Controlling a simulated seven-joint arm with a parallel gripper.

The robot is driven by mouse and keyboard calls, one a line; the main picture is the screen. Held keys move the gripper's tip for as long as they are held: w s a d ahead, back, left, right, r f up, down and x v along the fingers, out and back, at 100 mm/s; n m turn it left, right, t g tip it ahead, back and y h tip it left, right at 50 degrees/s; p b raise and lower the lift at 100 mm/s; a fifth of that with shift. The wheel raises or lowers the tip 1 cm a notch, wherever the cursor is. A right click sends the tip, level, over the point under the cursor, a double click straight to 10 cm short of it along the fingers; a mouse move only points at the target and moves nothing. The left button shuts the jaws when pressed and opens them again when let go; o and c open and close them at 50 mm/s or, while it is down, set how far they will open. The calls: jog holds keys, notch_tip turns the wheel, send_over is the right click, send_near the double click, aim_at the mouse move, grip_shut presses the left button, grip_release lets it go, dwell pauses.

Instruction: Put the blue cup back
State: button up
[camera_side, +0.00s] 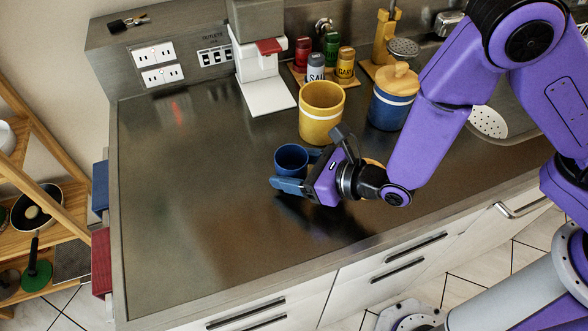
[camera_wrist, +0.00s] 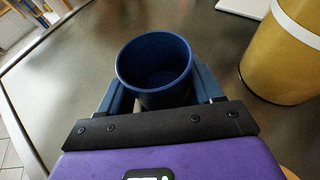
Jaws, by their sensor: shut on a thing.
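The blue cup (camera_side: 291,159) is upright and empty, near the middle of the dark metal counter (camera_side: 190,200). In the wrist view the cup (camera_wrist: 155,68) sits between the two blue fingers, its open rim facing the camera. My gripper (camera_side: 296,172) is shut on the cup from the front right, one finger on each side. The cup's lower part is partly hidden by the near finger. I cannot tell whether its base touches the counter.
A yellow canister (camera_side: 321,115) stands just behind and right of the cup. Farther right is a blue canister (camera_side: 388,108) with a wooden lid. A white and grey machine (camera_side: 258,75) and several spice jars (camera_side: 316,67) stand at the back. The counter's left side is clear.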

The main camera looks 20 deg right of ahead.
jog(key=shift+f, duration=0.45)
jog(key=shift+f, duration=0.15)
jog(key=o, duration=1.1)
jog(key=shift+s+d+r, duration=0.1)
jog(key=shift+s+r, duration=0.05)
jog(key=shift+r, duration=0.05)
jog(key=v, duration=1.1)
jog(key=shift+s+d+r, duration=0.1)
jog(key=shift+s+d, duration=0.15)
